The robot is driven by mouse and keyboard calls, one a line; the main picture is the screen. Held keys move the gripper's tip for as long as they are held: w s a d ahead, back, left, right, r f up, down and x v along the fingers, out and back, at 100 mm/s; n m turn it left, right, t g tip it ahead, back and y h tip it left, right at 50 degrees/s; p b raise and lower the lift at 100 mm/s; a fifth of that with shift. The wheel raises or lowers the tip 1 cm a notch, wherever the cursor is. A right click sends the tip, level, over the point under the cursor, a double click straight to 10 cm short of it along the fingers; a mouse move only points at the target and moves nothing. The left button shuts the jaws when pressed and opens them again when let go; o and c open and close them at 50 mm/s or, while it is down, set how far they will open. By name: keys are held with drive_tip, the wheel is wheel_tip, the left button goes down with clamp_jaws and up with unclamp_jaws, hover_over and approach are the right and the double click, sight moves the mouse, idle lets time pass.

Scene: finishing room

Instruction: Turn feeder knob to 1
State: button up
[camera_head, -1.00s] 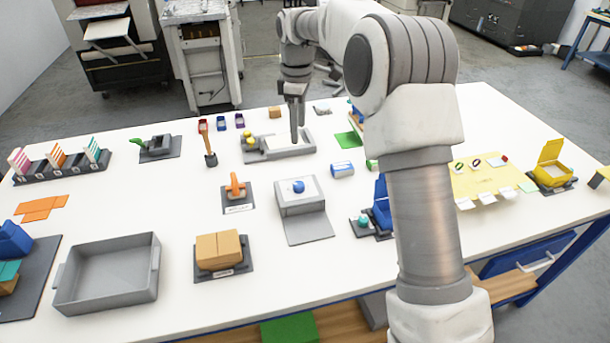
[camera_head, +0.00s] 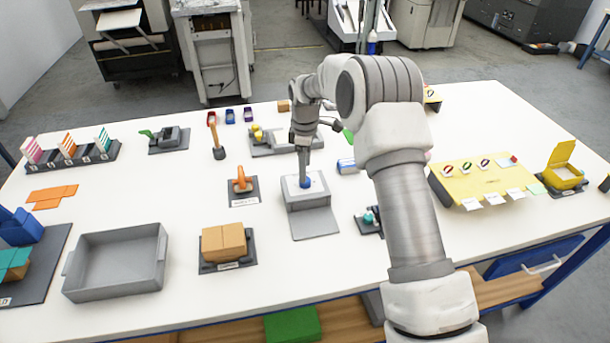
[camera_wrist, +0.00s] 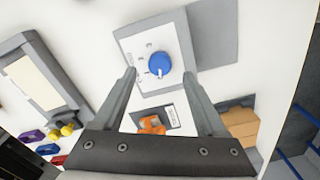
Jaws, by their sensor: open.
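The feeder is a light grey box (camera_head: 293,197) with a sloping grey front, standing near the middle of the table. Its round blue knob (camera_head: 306,182) sits on the top face and also shows in the wrist view (camera_wrist: 159,64), with a white pointer mark at its lower edge. Small marks on the face beside the knob are too small to read. My gripper (camera_head: 304,172) points down over the knob in the head view. In the wrist view my gripper (camera_wrist: 160,80) is open, its fingers apart on either side of the knob, and nothing is held.
An orange-handled stamp (camera_head: 242,183) stands left of the feeder. A block of tan cartons (camera_head: 224,243) and an empty grey tray (camera_head: 118,262) are nearer the front. A grey fixture with yellow pieces (camera_head: 285,143) lies behind. White table shows bare right of the cartons.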

drive_tip(key=shift+f, duration=2.15)
drive_tip(key=shift+c, duration=0.2)
clamp_jaws()
